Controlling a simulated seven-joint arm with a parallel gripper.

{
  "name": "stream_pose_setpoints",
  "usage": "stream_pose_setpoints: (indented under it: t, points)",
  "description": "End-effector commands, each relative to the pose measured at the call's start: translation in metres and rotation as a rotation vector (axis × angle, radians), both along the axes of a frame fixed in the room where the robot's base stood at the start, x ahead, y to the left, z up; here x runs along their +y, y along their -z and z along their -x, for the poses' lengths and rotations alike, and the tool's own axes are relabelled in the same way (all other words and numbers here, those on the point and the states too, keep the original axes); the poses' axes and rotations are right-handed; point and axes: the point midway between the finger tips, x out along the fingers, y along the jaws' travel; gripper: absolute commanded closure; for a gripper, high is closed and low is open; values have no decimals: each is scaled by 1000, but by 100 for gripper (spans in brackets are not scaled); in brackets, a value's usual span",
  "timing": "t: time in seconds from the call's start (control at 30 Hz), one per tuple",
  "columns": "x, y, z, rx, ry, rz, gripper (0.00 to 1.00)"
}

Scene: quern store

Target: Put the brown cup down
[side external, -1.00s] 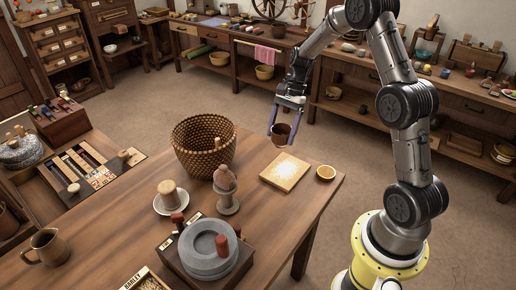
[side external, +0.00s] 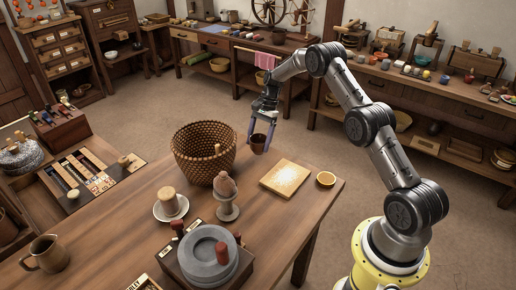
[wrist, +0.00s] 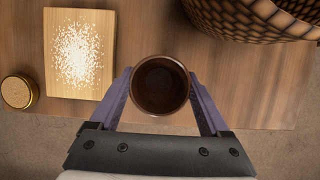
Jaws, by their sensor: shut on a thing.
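The brown cup (side external: 258,144) is upright between the fingers of my gripper (side external: 260,133), near the table's far edge in the side view. The wrist view looks down into the open, empty-looking mouth of the cup (wrist: 160,86), with a purple finger of my gripper (wrist: 160,92) on each side. My gripper is shut on the cup. The cup's base is hidden in the wrist view, and I cannot tell whether it touches the wooden table (side external: 130,233).
A woven basket (side external: 190,160) stands left of the cup. A board with white grains (side external: 285,178) and a small round yellow-topped thing (side external: 326,179) lie to its right. A stemmed cup with a rounded top (side external: 227,195) and a stone quern (side external: 207,255) stand nearer the camera.

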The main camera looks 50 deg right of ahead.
Motion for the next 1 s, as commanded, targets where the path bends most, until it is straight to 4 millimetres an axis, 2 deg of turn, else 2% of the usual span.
stream_pose_setpoints:
  t: [0.27,0.67,0.7,0.77,0.8,1.0]
  points:
    - [-1,32,-3,0,0,-1,80]
    - [-1,38,-3,-1,0,0,80]
    - [-1,37,-3,-1,0,0,13]
    - [-1,37,-3,0,0,0,2]
    - [-1,37,-3,0,0,0,0]
    - [-1,37,-3,0,0,0,0]
